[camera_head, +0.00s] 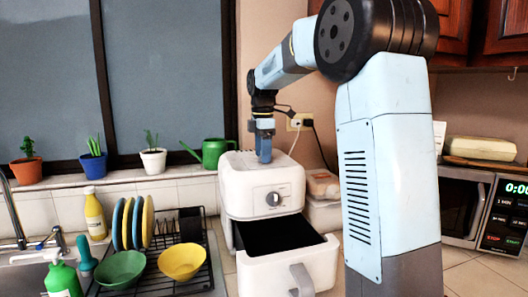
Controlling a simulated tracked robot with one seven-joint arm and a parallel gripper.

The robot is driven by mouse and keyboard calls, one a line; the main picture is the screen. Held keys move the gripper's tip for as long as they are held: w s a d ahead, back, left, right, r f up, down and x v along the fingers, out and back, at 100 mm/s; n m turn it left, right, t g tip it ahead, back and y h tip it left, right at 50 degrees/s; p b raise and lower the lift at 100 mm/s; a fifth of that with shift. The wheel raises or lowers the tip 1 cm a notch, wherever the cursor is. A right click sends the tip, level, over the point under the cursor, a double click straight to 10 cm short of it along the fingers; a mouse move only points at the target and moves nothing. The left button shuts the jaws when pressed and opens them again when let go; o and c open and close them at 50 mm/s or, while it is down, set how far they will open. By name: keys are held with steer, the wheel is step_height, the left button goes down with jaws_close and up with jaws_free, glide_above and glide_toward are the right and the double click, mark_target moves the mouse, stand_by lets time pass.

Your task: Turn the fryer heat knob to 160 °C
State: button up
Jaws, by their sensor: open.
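The white air fryer (240,196) stands on the counter in the middle of the camera_head view. Its grey heat knob (273,199) is on the upper front face; the marks around it are too small to read. The fryer's drawer (288,268) is pulled out, showing a dark, empty-looking inside. My gripper (264,158) points down over the top of the fryer, above and behind the knob and apart from it. It is open, with no object visible in it; the gap between its fingers is hard to see from here.
A dish rack (205,272) with plates, a green bowl (121,270) and a yellow bowl (182,262) stands left of the fryer. A green watering can (212,152) is on the sill behind. Plastic containers (322,186) sit right of the fryer; a microwave (462,205) is farther right.

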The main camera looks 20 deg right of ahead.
steer(key=shift+c, duration=0.2)
steer(key=c, duration=0.9)
steer(key=shift+d, duration=0.2)
steer(key=shift+c, duration=0.5)
steer(key=shift+a, duration=0.1)
